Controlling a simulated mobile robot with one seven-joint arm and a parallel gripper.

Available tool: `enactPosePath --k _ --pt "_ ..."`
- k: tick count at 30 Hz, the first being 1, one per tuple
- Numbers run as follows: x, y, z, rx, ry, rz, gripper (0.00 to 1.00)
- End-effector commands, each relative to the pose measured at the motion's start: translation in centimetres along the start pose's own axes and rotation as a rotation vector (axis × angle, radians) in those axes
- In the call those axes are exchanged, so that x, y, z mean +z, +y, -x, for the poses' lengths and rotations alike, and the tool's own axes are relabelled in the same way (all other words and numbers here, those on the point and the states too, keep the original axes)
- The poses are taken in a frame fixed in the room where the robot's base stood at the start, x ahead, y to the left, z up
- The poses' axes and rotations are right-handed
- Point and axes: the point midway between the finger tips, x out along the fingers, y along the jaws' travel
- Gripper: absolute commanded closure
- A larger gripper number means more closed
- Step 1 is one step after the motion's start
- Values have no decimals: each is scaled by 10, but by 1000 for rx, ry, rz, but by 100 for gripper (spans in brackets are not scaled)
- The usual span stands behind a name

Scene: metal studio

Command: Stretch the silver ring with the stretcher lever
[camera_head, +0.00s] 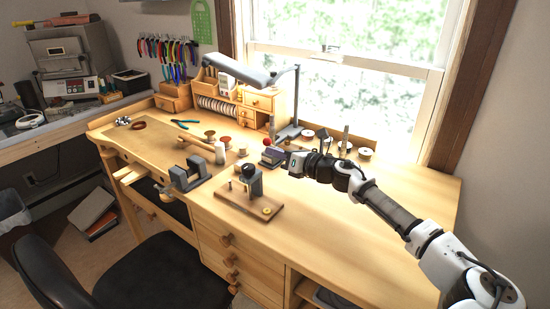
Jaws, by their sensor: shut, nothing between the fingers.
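My gripper (286,172) is above the right half of the wooden bench, at the end of my arm, which reaches in from the lower right. It is shut and empty. Just left of it stands a small dark device (271,157) with a red ball (267,141) above it; this may be the stretcher and its lever knob, but I cannot tell for sure. My gripper and wrist partly overlap that area, and I cannot tell whether they touch it. The silver ring is too small or hidden to make out.
A dark press-like tool on a wooden board (265,208) and a grey vise (184,180) stand near the bench's front edge. A lamp (296,100) and small drawers (260,101) stand behind. Several spools line the window side. The bench top (350,230) at front right is clear.

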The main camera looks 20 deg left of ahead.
Motion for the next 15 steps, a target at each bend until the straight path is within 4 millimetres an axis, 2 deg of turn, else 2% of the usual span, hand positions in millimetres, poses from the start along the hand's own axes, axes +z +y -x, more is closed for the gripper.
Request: enactPosePath --k 9,15 --pt "14 -5 0 0 -1 0 100" --pt "15 -5 0 0 -1 -1 100"
